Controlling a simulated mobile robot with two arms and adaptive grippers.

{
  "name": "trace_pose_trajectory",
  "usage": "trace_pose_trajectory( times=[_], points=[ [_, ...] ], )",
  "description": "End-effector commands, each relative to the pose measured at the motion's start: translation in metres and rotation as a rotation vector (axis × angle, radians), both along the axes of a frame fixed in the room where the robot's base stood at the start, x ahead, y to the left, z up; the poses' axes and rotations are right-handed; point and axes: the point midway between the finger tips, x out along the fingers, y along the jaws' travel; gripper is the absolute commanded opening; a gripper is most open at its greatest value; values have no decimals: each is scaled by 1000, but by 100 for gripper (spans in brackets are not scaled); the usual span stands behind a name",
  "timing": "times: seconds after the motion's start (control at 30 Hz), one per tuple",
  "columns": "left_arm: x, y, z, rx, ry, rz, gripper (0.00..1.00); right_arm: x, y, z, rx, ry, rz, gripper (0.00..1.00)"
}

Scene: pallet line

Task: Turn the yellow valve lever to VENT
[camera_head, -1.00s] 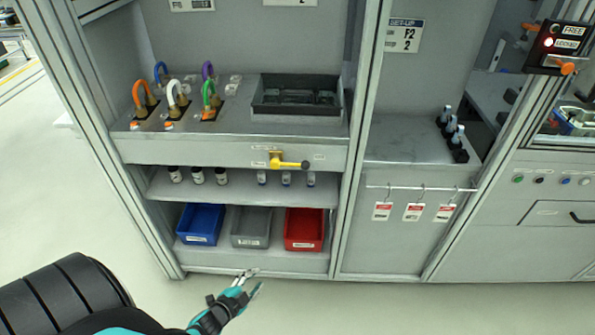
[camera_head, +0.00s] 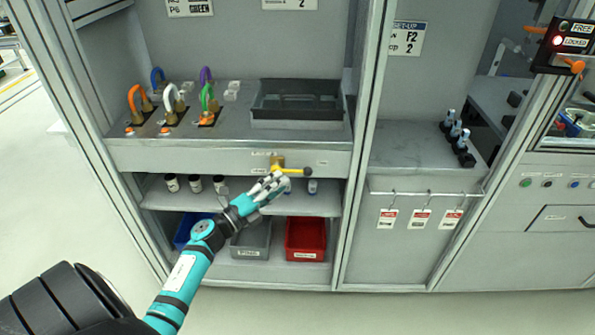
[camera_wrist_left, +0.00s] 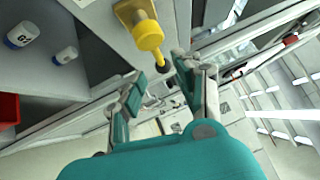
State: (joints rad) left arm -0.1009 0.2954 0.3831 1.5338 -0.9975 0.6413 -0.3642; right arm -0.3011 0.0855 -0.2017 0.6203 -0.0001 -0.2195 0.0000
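The yellow valve lever (camera_head: 290,170) sits on the front of the grey shelf edge. Its arm points to the right and ends in a black knob. In the left wrist view the lever (camera_wrist_left: 151,38) comes down from the top, its black knob close to the gap between my fingertips. My left gripper (camera_head: 278,180) is just below and in front of the lever. In the left wrist view the gripper (camera_wrist_left: 157,78) is open, its fingers apart with nothing held. I cannot tell whether a finger touches the knob. The small labels around the valve are too small to read.
Small bottles (camera_head: 195,184) stand on the shelf below the valve, partly behind my left arm. Blue, grey and red (camera_head: 306,236) bins stand lower down. A black tray (camera_head: 298,101) and colored padlock-like loops (camera_head: 172,98) are above. Tags (camera_head: 420,217) hang at the right.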

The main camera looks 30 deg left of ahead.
Motion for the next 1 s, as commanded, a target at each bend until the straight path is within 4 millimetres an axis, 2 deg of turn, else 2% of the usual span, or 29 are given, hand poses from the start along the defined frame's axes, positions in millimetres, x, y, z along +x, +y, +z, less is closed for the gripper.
trace_pose_trajectory(
  times=[0.1, 0.3, 0.5, 0.77, 1.0],
  points=[
    [26, -6, 4, 0, -3, 1, 33, 1, 4, -2, 5, -1, -2, 40],
    [56, -13, 8, -1, -1, 2, 33, 1, 11, -5, 13, -1, -4, 40],
    [68, -17, 9, -1, 0, 1, 33, 1, 10, -6, 13, -1, -4, 40],
    [70, -17, 10, -1, 1, 1, 33, 1, 5, -5, 7, -2, -3, 40],
    [69, -17, 9, -1, 1, 1, 5, 1, 2, -5, 2, -1, -4, 40]
  ],
)
